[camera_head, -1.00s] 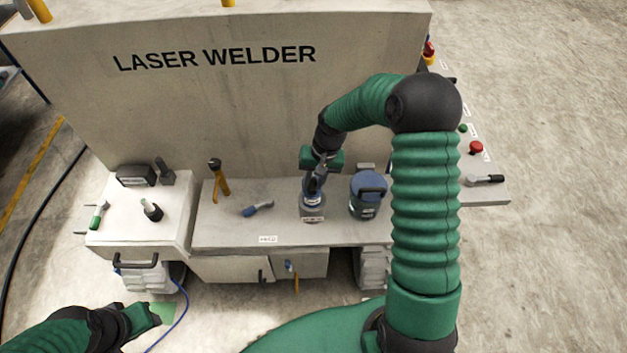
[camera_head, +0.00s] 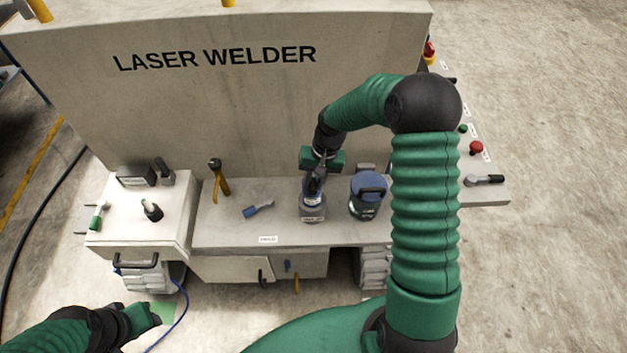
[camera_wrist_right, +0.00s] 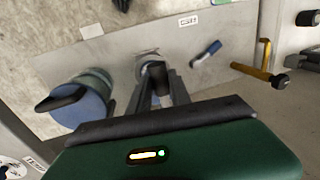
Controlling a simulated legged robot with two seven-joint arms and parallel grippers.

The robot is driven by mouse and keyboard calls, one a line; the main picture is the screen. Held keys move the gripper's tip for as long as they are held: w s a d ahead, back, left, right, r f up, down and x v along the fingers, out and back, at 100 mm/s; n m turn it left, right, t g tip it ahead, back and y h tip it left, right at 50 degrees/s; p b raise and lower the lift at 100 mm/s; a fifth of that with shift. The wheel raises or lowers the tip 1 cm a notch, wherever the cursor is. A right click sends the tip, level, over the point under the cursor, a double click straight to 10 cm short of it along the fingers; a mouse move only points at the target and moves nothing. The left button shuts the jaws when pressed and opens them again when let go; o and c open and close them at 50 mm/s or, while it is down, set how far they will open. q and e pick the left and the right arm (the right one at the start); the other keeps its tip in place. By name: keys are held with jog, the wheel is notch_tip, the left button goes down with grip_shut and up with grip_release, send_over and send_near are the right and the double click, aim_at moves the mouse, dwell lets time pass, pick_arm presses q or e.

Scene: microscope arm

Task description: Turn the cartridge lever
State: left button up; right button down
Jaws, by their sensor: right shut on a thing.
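The cartridge unit (camera_head: 313,212) is a grey, labelled holder with a blue-grey upper part on the bench, left of a blue canister. Its dark lever (camera_wrist_right: 156,74) stands between my fingers in the right wrist view. My right gripper (camera_head: 317,178) comes down over the unit from behind and is shut on the lever. The same gripper shows in the right wrist view (camera_wrist_right: 157,92), its fingers along the lever's sides. The fingers and palm hide part of the unit. My left gripper (camera_head: 142,317) is low at the left, in front of the bench, and its jaws are unclear.
The blue canister (camera_head: 368,192) with a black handle stands close to the right of the unit. A blue-handled tool (camera_head: 258,209) lies to the left, beyond it a yellow-handled tool (camera_head: 220,182). The tall welder wall (camera_head: 220,110) rises behind. Bench space in front is narrow.

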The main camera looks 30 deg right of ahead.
jog(key=shift+a, duration=0.15)
jog(key=w+a+m+t+h+p, duration=0.1)
jog(key=w+a+m, duration=0.4)
jog(key=w+m, duration=1)
jog(key=shift+w+a+r+m+h+p, duration=0.2)
jog(key=shift+m+h+p, duration=0.3)
jog(key=shift+h+p, duration=0.5)
jog(key=c, duration=1.6)
grip_release()
jog(key=o, duration=0.4)
jog(key=shift+w+a+f, duration=0.1)
